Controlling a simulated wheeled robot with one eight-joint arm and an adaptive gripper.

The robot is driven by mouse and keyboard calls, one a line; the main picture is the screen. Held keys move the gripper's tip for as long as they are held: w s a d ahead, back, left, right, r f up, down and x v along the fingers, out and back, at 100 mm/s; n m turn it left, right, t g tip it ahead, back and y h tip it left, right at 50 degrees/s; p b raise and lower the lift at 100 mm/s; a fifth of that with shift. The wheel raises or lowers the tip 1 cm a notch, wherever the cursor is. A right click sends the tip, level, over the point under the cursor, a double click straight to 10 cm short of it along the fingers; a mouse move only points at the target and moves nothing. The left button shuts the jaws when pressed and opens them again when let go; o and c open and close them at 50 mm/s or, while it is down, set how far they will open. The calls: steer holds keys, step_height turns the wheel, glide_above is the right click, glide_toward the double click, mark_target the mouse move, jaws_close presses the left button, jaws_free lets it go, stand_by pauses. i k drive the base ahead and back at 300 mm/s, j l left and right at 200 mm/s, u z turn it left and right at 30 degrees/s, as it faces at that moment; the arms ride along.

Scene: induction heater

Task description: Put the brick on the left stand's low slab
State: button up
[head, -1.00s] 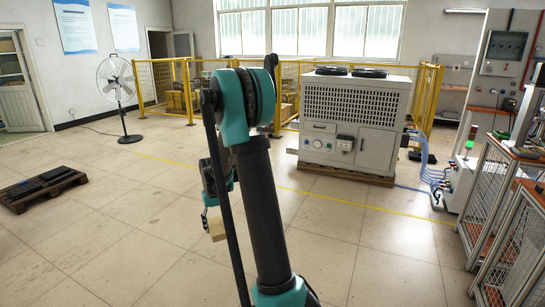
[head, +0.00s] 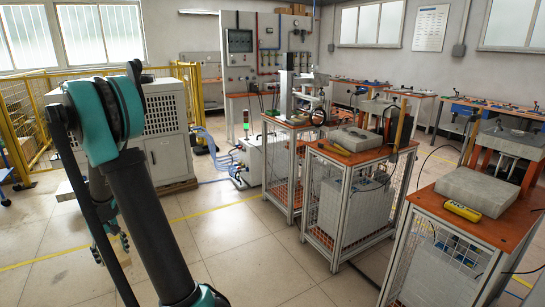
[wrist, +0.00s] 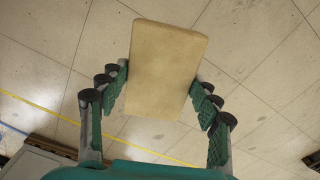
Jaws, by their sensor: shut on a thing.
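The tan brick (wrist: 163,72) is held between the fingers of my gripper (wrist: 160,84) in the wrist view, high above the floor. In the head view my arm hides the brick. Three stands with orange tops and mesh sides stand at the right of the head view. The leftmost stand (head: 284,121) carries upright fixtures; I cannot make out a slab on it. The middle stand (head: 378,155) bears a low grey slab (head: 357,138). The nearest, right stand (head: 430,199) bears another low grey slab (head: 478,190). My gripper is well away from all three.
A white cabinet (head: 166,150) and yellow fence (head: 188,80) stand at the left. The tiled floor (head: 250,245) before the stands is clear.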

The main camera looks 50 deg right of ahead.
mark_target(477, 185)
steer(key=z, duration=1.75)
